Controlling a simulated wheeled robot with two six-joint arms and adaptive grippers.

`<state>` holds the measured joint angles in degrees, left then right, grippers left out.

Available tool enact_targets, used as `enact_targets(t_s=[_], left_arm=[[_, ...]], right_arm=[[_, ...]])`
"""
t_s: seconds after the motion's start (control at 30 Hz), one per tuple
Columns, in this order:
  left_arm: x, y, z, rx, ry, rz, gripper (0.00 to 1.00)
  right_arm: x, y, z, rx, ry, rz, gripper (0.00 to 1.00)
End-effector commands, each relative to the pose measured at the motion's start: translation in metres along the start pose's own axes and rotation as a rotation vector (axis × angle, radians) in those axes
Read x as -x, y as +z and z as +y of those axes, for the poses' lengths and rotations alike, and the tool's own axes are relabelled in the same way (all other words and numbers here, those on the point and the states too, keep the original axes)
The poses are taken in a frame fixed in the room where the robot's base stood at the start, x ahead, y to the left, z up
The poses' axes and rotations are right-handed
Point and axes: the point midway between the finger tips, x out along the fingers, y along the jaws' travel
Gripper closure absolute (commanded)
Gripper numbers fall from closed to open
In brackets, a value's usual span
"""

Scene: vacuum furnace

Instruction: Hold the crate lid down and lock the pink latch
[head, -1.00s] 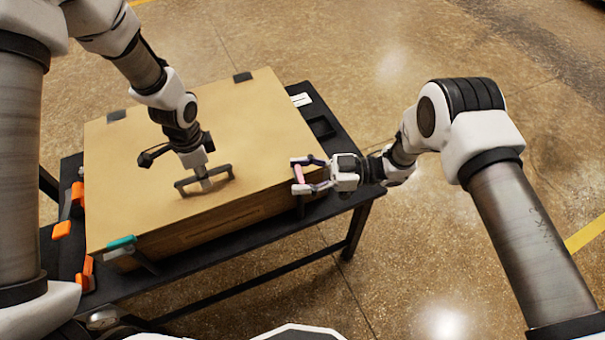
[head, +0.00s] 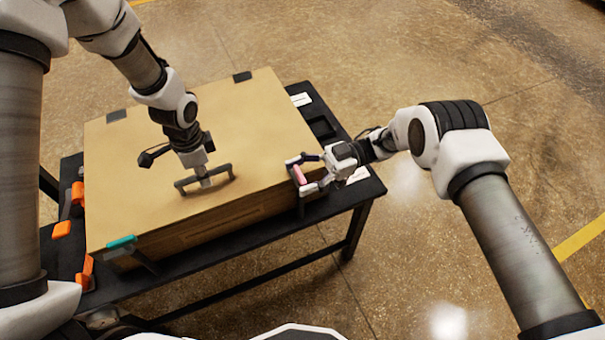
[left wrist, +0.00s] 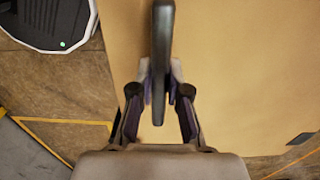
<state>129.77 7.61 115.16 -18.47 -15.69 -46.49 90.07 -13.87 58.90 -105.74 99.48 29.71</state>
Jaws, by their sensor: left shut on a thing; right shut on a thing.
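The wooden crate's closed lid (head: 150,135) lies flat on the crate body (head: 225,218). My left gripper (head: 204,180) is shut on the dark lid handle (head: 222,170) near the lid's front middle. In the left wrist view the handle (left wrist: 162,45) passes between the two fingertips. The pink latch (head: 299,174) is at the crate's front right corner. My right gripper (head: 304,175) is shut on it from the right, with its fingers on either side. The fingers partly cover the latch, and I cannot tell how it meets the lid edge.
A teal latch (head: 121,242) is at the crate's front left corner. Orange-handled tools (head: 77,193) lie on the black table (head: 330,205) left of the crate. A dark tray (head: 321,127) and white cards lie on the right. Open floor lies right of the table.

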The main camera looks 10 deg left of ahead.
Motion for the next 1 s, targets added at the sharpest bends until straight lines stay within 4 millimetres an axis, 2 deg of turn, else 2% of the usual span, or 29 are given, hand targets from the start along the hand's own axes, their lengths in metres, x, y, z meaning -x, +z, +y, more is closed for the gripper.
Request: enact_targets(t_s=[0.07,0.1,0.13,0.43,0.57,0.67,0.9,1.0], left_arm=[[-0.001,-0.003,-0.006,-0.002,-0.017,0.012,1.00],[-0.001,-0.003,-0.006,-0.002,-0.017,0.012,1.00],[-0.001,-0.003,-0.006,-0.002,-0.017,0.012,1.00],[0.000,-0.004,-0.007,-0.002,-0.018,0.012,1.00],[0.000,-0.004,-0.007,-0.003,-0.018,0.013,1.00],[0.001,-0.004,-0.007,-0.003,-0.019,0.013,1.00],[0.001,-0.004,-0.007,-0.003,-0.019,0.013,1.00],[0.001,-0.004,-0.007,-0.003,-0.019,0.013,1.00]], right_arm=[[-0.003,0.005,-0.005,-0.013,-0.015,0.003,0.67],[-0.003,0.005,-0.005,-0.013,-0.015,0.003,0.22],[-0.003,0.005,-0.005,-0.013,-0.014,0.003,0.12],[-0.001,0.003,-0.003,-0.006,-0.007,-0.001,0.12],[0.010,0.003,-0.002,-0.003,-0.003,0.000,0.12],[0.029,0.003,-0.003,-0.002,-0.002,-0.001,0.12],[0.091,0.002,-0.007,0.001,-0.004,-0.001,0.12],[0.108,0.001,-0.007,0.001,-0.006,0.001,0.12]])
